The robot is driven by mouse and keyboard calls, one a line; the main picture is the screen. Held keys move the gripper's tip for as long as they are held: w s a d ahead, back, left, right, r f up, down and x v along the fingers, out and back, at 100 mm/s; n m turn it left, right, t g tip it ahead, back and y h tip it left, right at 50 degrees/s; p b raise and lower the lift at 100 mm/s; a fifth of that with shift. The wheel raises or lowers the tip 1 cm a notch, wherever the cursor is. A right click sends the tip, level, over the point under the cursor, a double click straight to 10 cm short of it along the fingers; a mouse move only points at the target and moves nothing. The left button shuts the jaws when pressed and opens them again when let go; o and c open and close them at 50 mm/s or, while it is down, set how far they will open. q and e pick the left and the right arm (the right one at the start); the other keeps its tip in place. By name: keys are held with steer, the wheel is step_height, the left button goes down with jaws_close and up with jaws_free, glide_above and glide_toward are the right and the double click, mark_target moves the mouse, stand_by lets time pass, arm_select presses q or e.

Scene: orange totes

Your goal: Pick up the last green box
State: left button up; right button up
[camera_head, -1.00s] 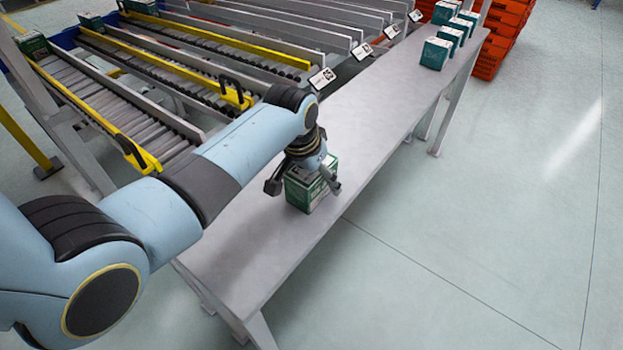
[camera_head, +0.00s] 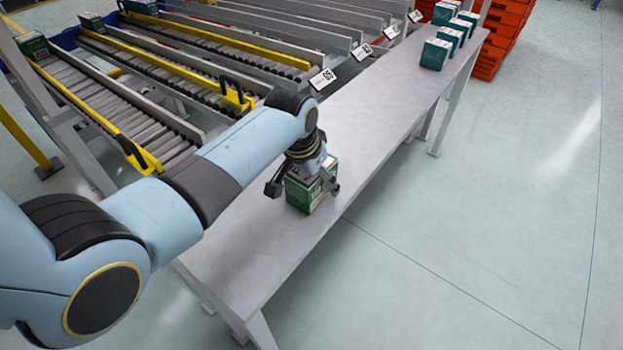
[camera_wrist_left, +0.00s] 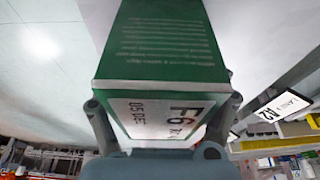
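A green box (camera_head: 305,193) with white lettering stands on the near part of the long grey table (camera_head: 262,262). My left gripper (camera_head: 303,188) is over it from above, with one finger on each side. A small gap shows between the left-hand finger and the box, so the gripper looks open around it. In the left wrist view the green box (camera_wrist_left: 165,60) fills the middle, its white label facing the camera, between the two fingers (camera_wrist_left: 163,112). Whether the fingertips touch it is partly hidden. My right gripper is not in view.
Several green boxes (camera_head: 435,54) stand at the table's far end, by stacked orange totes (camera_head: 490,58). Roller lanes with yellow rails (camera_head: 145,160) and label plates (camera_head: 322,79) border the table's left side. The table between the near box and the far group is clear.

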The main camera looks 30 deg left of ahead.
arm_select(q)
steer(key=c, duration=1)
